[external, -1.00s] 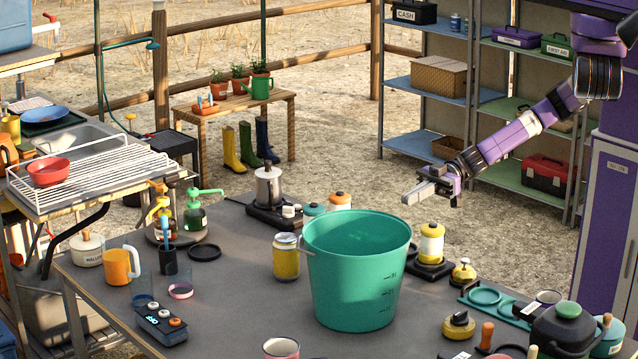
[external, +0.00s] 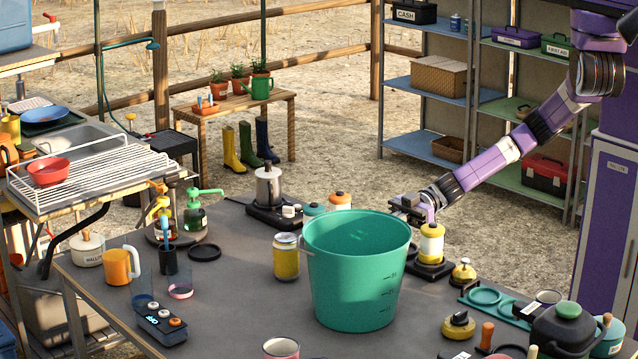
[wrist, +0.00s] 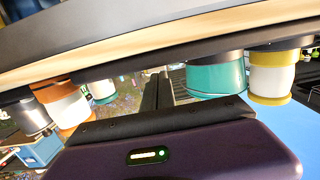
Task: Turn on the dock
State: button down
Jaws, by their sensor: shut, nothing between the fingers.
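My gripper (external: 405,208) is shut and empty behind the right part of the green bucket's rim in the external view, just left of and above a yellow and white lantern-like canister (external: 431,243). The canister stands on a black base (external: 436,271). No label marks which device is the dock. A grey-blue box (external: 160,323) with a lit display and round buttons lies at the front left. In the wrist view, my dark fingers (wrist: 158,92) are close together.
The tall green bucket (external: 355,275) stands mid-table and hides part of the space behind it. A yellow jar (external: 286,258) is left of it. Orange-topped (external: 340,201) and teal-topped (external: 313,209) containers stand behind. A yellow bell-shaped thing (external: 463,272) is to the right.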

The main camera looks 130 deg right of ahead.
jog(key=shift+p, duration=0.3)
jog(key=shift+w+r+p, duration=0.1)
jog(key=shift+r+p, duration=0.05)
jog(key=shift+p, duration=0.45)
jog(key=shift+f+g, duration=0.3)
jog(key=shift+f, duration=0.05)
jog(key=shift+r+p, duration=0.3)
jog(key=shift+r, duration=0.15)
jog(key=r+p, duration=0.3)
jog(key=shift+w+r, duration=0.15)
jog(key=shift+w, duration=0.1)
jog(key=s+r+b, duration=0.1)
jog(key=s+r, duration=0.2)
jog(key=s, duration=0.6)
jog(key=shift+r, duration=0.3)
jog(key=shift+s, duration=0.1)
